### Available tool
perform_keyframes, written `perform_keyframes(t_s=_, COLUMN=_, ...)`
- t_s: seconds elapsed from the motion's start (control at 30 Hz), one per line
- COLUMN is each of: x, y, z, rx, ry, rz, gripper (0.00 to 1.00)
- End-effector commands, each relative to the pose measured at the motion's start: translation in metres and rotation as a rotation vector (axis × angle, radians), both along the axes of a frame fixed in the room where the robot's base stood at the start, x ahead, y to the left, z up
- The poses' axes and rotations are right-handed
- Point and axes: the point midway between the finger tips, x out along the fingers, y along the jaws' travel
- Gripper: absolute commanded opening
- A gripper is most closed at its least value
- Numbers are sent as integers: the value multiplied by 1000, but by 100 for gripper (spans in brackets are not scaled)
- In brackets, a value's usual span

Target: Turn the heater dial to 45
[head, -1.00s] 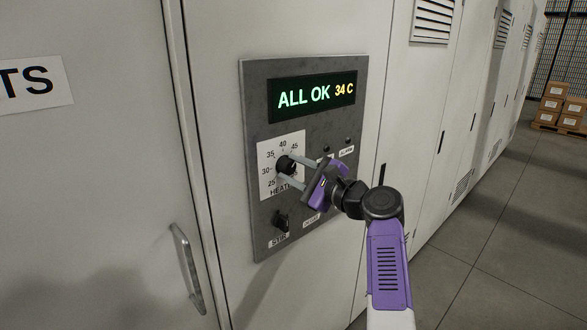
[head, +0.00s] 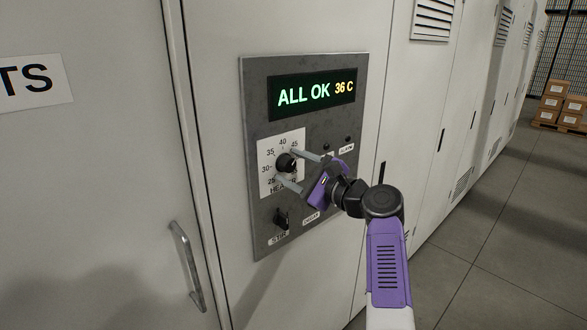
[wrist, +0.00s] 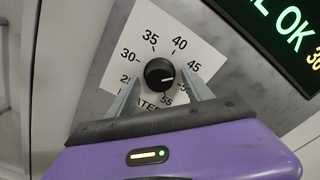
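The black heater dial (head: 286,163) sits on a white scale plate on the grey panel; it also shows in the wrist view (wrist: 160,73). A pale mark on the dial points right in the wrist view, below the 45 and near a number mostly hidden by the right finger; its exact setting is hard to read. My gripper (head: 284,165) is open, with one finger on each side of the dial and a visible gap to it. The display (head: 312,95) reads ALL OK and 36 C.
A STIR knob (head: 281,219) is below the heater dial. Small labelled lights or buttons (head: 347,140) are to the right. A door handle (head: 187,265) stands out at lower left. Floor to the right is clear, with boxes (head: 562,103) far off.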

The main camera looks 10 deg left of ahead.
Motion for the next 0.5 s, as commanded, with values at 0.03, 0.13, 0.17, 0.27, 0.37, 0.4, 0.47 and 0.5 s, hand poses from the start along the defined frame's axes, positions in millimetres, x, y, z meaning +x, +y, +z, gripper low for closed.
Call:
perform_keyframes(t_s=0.03, x=0, y=0, z=0, rx=1, ry=0, rz=1, gripper=59)
perform_keyframes(t_s=0.13, x=0, y=0, z=1, rx=0, ry=-1, rz=1, gripper=59)
perform_keyframes(t_s=0.17, x=0, y=0, z=1, rx=0, ry=-2, rz=0, gripper=59)
perform_keyframes(t_s=0.27, x=-3, y=-4, z=0, rx=1, ry=-1, rz=0, gripper=59)
perform_keyframes(t_s=0.37, x=-9, y=-12, z=-1, rx=0, ry=-4, rz=-1, gripper=59)
perform_keyframes(t_s=0.4, x=-12, y=-16, z=-2, rx=0, ry=-2, rz=-1, gripper=59)
perform_keyframes(t_s=0.47, x=-17, y=-22, z=-2, rx=-2, ry=-3, rz=-1, gripper=59)
perform_keyframes(t_s=0.5, x=-20, y=-28, z=-2, rx=0, ry=-2, rz=-3, gripper=59)
